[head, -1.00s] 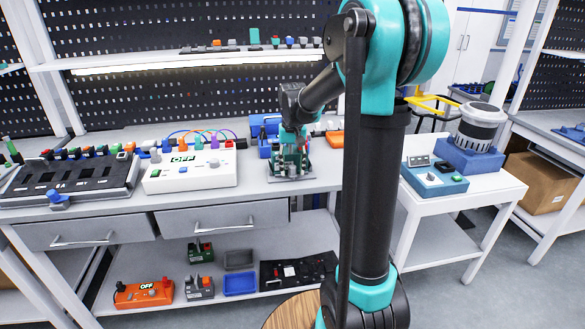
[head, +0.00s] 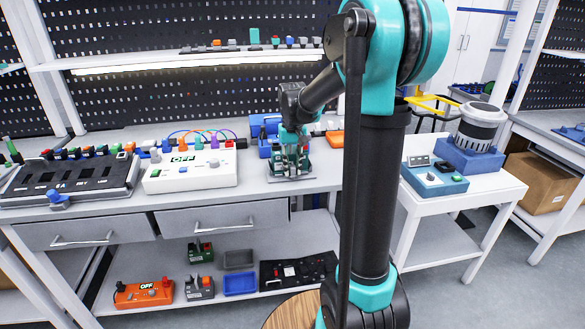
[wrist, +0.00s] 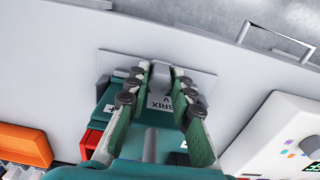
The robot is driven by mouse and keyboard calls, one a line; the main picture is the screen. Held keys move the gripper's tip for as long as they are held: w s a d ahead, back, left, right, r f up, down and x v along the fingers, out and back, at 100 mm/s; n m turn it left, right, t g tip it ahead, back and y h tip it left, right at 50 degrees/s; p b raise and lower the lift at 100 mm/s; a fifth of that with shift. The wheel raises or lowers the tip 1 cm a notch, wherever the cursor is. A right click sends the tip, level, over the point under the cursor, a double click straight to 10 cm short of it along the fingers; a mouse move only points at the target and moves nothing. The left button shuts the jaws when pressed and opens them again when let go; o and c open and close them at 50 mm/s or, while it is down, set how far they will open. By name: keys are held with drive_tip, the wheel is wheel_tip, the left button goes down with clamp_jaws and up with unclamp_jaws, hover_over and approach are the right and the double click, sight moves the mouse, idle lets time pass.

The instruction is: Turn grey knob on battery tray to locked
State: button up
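The battery tray (wrist: 120,62) is a light grey plate near the bench's front edge, with a dark teal block labelled in white on it. In the head view, the tray (head: 272,179) is mostly covered by my gripper (head: 291,165). In the wrist view, a grey knob-like piece (wrist: 160,76) stands between the fingertips of my gripper (wrist: 159,82). The green fingers reach down on either side of it and converge toward it. I cannot tell whether they touch it. The knob's pointing direction and any lock marks are not readable.
A white control box (head: 190,172) with an OFF display stands left of the tray. A blue bin (head: 263,128) is behind it and an orange box (head: 335,138) to the right. A black battery rack (head: 70,180) stands far left. The bench's front edge is close.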

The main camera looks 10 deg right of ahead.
sight(292, 166)
drive_tip(key=o, duration=0.4)
wheel_tip(292, 166, up, 12)
idle(0.6)
drive_tip(key=s+d+f+t, duration=0.1)
drive_tip(key=s+f, duration=0.6)
drive_tip(key=s+d+f+t, duration=0.1)
drive_tip(key=s+f, duration=0.7)
drive_tip(key=s+d+f+t, duration=0.2)
drive_tip(key=s+f, duration=0.5)
drive_tip(key=s, duration=0.1)
drive_tip(key=shift+f, duration=0.3)
